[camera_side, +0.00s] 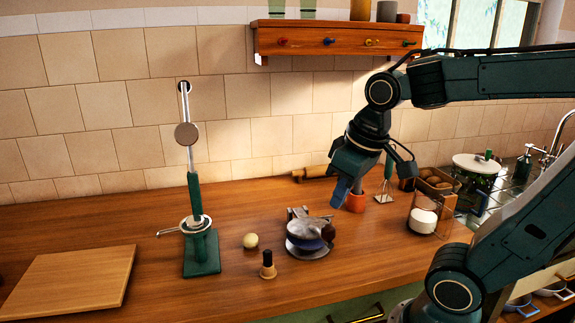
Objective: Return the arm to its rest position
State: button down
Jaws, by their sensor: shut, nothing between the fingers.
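My gripper (343,191) hangs from my dark teal arm in the upper right, pointing down above the wooden counter. Its fingers are shut with nothing seen between them. The fingertips are above and a little right of a round metal appliance (306,246) with a dark knob, apart from it in the picture. An orange pot (356,203) shows just right of the fingertips, partly hidden behind the gripper.
A green stand with a metal rod (201,252), a pale ball (250,241) and a dark-topped wooden peg (267,266) stand left. A wooden board (70,282) lies far left. A shelf (340,39) hangs above.

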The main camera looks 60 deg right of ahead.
jog(key=shift+s+a+r+n+t, duration=0.1)
jog(key=shift+s+a+n+t, duration=0.1)
jog(key=shift+s+a+t, duration=0.35)
jog(key=shift+s+a+n+t, duration=0.1)
jog(key=shift+s+a+n, duration=0.15)
jog(key=shift+s, duration=0.5)
jog(key=shift+s+a+r+n+t, duration=0.15)
jog(key=shift+s+a+t, duration=0.2)
jog(key=shift+s+a, duration=0.25)
jog(key=c, duration=1.2)
grip_release()
jog(key=shift+w+d+f, duration=0.1)
jog(key=shift+w+d, duration=0.05)
jog(key=shift+d, duration=0.05)
jog(key=shift+o, duration=0.2)
jog(key=w+d+f+m+g, duration=0.1)
jog(key=w+d+m, duration=0.1)
jog(key=w+d+f+m+g, duration=0.1)
jog(key=w+d+m+g, duration=0.1)
jog(key=w+m, duration=0.1)
jog(key=w+d+f+m+g, duration=0.1)
jog(key=w+d+m, duration=0.1)
jog(key=m, duration=0.1)
jog(key=shift+w+d+g, duration=0.15)
jog(key=shift+d+g, duration=0.2)
jog(key=shift+g, duration=0.05)
jog(key=shift+w+d+f+m, duration=0.3)
jog(key=shift+d+f+m, duration=0.05)
jog(key=shift+d+m, duration=0.15)
